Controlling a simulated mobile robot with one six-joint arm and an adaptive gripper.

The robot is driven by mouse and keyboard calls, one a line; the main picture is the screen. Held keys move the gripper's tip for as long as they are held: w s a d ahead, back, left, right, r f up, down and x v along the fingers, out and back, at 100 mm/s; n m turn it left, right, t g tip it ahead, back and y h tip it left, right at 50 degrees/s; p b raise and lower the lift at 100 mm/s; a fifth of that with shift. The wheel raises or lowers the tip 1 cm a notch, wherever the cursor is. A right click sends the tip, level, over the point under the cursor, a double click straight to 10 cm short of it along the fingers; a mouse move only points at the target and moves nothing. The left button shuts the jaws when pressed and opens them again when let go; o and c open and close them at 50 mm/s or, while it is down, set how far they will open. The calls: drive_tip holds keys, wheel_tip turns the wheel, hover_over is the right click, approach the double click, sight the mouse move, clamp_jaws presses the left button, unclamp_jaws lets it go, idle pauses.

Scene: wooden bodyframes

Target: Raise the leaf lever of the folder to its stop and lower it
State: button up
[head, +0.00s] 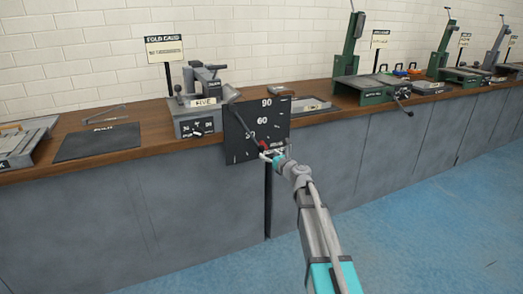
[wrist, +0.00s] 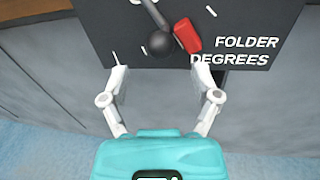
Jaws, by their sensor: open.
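The lever (head: 248,122) slants down across this plate. In the wrist view the lever ends in a dark ball knob (wrist: 160,44). A red piece (wrist: 187,37) is beside the knob and also shows in the head view (head: 264,145). My gripper (wrist: 166,68) is open, its fingers spread to either side below the knob, apparently holding nothing. In the head view my gripper (head: 271,155) is at the plate's lower right.
A dark mat (head: 97,143) and a sign (head: 164,48) are near the folder. A grey tray (head: 310,107) lies to the right. Green machines (head: 358,92) stand further along the wooden bench (head: 140,110). The blue floor (head: 420,190) in front is clear.

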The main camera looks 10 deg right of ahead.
sight(264, 150)
drive_tip(key=shift+x, duration=2.75)
clamp_jaws()
